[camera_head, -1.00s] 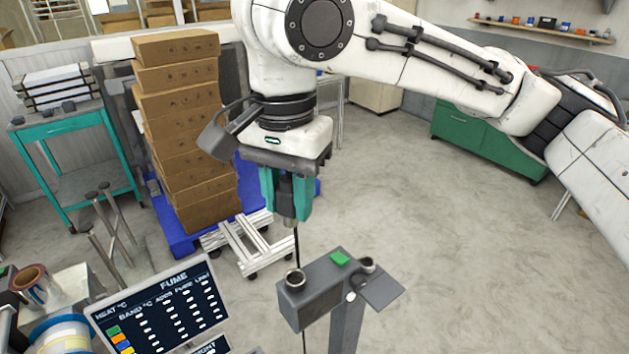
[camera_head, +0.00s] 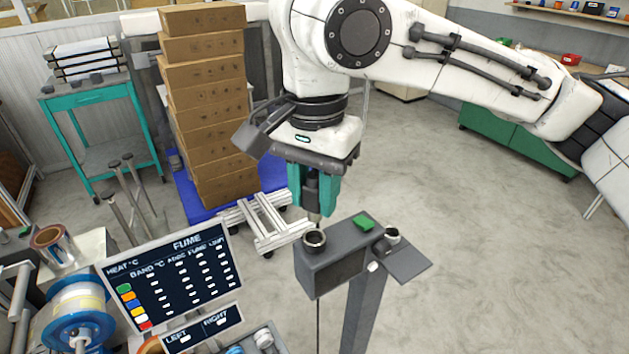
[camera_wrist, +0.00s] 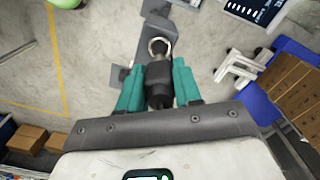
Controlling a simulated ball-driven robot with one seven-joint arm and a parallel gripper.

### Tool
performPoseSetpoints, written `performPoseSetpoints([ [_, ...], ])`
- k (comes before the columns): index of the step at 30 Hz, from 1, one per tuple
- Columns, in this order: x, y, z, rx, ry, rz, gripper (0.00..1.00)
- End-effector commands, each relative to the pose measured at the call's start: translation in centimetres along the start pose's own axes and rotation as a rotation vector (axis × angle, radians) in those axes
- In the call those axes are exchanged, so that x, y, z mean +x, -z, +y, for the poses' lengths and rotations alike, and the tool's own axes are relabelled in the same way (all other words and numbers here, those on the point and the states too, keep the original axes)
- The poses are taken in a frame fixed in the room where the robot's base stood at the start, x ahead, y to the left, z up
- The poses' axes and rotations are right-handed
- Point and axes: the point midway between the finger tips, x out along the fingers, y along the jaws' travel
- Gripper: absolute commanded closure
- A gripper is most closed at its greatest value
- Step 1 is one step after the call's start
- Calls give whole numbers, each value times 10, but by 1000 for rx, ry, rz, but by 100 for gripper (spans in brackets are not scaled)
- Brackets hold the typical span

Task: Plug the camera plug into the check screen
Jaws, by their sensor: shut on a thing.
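My gripper (camera_head: 313,204) is shut on the dark camera plug (camera_head: 312,187), which points down with a grey metal tip. The check screen (camera_head: 338,270) is a dark grey box on a post with a dark front face. A round metal-rimmed socket (camera_head: 314,240) stands on its top at the left. The plug tip is just above or at this rim; I cannot tell whether it has entered. In the wrist view the plug (camera_wrist: 159,84) is between the teal fingers (camera_wrist: 159,67), its tip overlapping the socket ring (camera_wrist: 160,46). A thin dark line shows below the box.
A fume display panel (camera_head: 175,285) stands close at left. Stacked cartons (camera_head: 208,110) and a pale frame trolley (camera_head: 268,222) are behind. Floor at right is clear.

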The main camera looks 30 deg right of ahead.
Motion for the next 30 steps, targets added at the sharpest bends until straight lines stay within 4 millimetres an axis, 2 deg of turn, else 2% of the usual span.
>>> performPoseSetpoints([
  [1,7,0,0,0,0,0,100],
  [5,14,0,0,0,0,-1,100],
  [19,16,0,0,0,0,0,100],
  [30,32,-1,0,0,-1,-1,100],
])
